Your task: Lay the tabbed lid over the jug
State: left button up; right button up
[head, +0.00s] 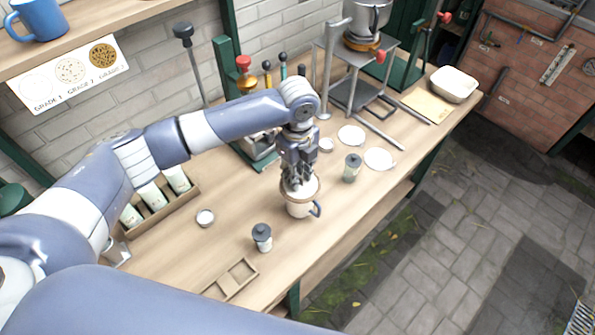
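The jug (299,208), pale with a brownish rim band and a blue handle on its right, stands upright near the table's front edge. My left gripper (298,182) points down right over its mouth, with its fingers at the rim. A pale surface shows at the jug's top around the fingers; I cannot tell whether it is a lid or the inside. The fingers are too small and covered to tell whether they are shut. Two flat white discs, one farther back (351,136) and one nearer (379,159), lie to the right. My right gripper is out of view.
Grey-topped jars stand right (352,168) and front-left (262,237) of the jug. A metal stand (358,92) is behind. Bare wood lies between them.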

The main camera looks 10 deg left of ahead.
pick_arm(q)
notch_tip(320, 180, up, 12)
jog(key=b, duration=0.3)
jog(key=shift+r, duration=0.25)
dwell(0.5)
